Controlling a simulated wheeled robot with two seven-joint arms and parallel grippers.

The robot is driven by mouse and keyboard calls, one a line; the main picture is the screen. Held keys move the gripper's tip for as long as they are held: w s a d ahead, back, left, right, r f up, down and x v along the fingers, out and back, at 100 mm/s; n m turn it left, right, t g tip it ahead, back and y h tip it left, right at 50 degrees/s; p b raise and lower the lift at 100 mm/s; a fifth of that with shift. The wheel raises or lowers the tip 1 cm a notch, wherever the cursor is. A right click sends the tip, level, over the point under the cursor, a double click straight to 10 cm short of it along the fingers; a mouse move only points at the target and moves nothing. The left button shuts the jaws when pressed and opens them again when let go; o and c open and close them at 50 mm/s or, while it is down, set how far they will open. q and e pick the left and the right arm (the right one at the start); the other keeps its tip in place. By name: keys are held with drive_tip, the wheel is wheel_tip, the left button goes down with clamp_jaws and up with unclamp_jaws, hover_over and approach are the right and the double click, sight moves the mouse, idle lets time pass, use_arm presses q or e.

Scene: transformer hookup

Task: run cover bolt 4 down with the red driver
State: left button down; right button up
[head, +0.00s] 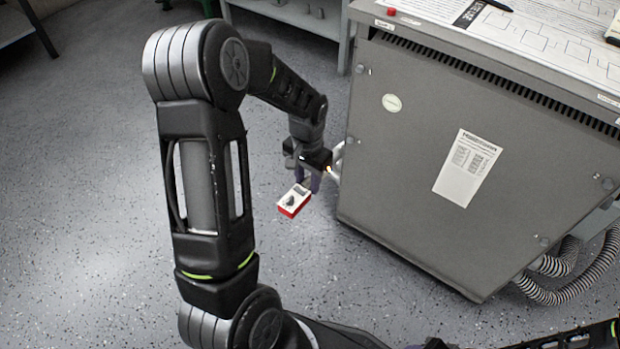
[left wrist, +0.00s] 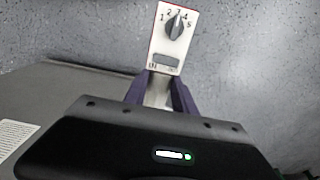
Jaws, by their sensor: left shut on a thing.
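The red driver (head: 293,201) is a red box with a white face, a dark dial and a small display. My left gripper (head: 315,178) is shut on it beside the lower left edge of the grey transformer cabinet (head: 430,150). In the left wrist view the driver's numbered dial face (left wrist: 173,38) shows beyond the fingers of my left gripper (left wrist: 159,92). The cover panel has small round bolts at upper left (head: 361,69), right (head: 606,184) and lower right (head: 544,241). I cannot tell which is bolt 4. My right gripper is not in view.
Ribbed grey hoses (head: 578,284) come out at the cabinet's lower right. A paper sheet (head: 540,40) and a red button (head: 391,12) are on the cabinet top. A bench (head: 290,15) stands behind.

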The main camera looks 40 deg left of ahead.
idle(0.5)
use_arm(q)
drive_tip(key=shift+w, duration=2.55)
